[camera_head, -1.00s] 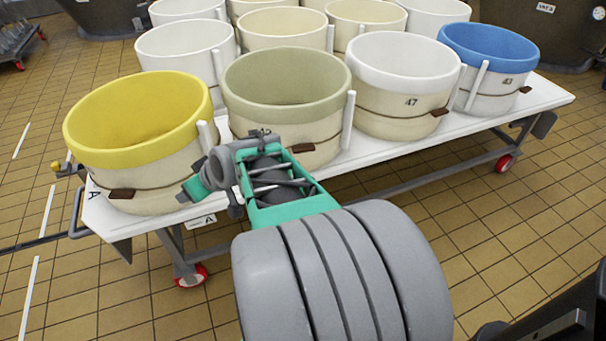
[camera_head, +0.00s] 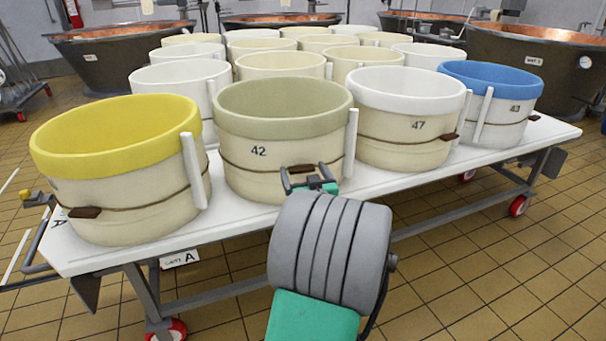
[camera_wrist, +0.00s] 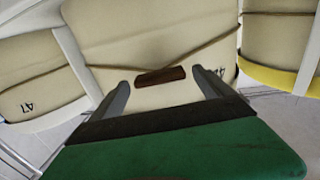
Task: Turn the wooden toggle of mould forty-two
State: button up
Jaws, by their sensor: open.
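Mould forty-two (camera_head: 240,178) is a cream mould with an olive-green rim, in the front row between the yellow-rimmed mould and mould 47. A dark cord runs around it. Its brown wooden toggle (camera_head: 301,168) sits on that cord, roughly level, and shows whole in the wrist view (camera_wrist: 160,76). My gripper (camera_head: 304,178) is open in front of the toggle. In the wrist view the two grey fingers (camera_wrist: 165,82) stand on either side of the toggle, with space at both ends. I cannot tell how far the fingertips are from the mould wall.
The moulds stand on a white wheeled table (camera_head: 110,250). A yellow-rimmed mould (camera_head: 120,185) is at left; mould 47 (camera_head: 390,150) and blue-rimmed mould 43 (camera_head: 500,115) are at right. A white upright strip (camera_head: 351,142) stands beside mould forty-two. Copper vats (camera_head: 130,55) stand behind.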

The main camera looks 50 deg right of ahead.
jog(key=shift+w+d, duration=0.2)
jog(key=shift+w, duration=0.1)
jog(key=shift+c, duration=0.2)
jog(key=c, duration=1.3)
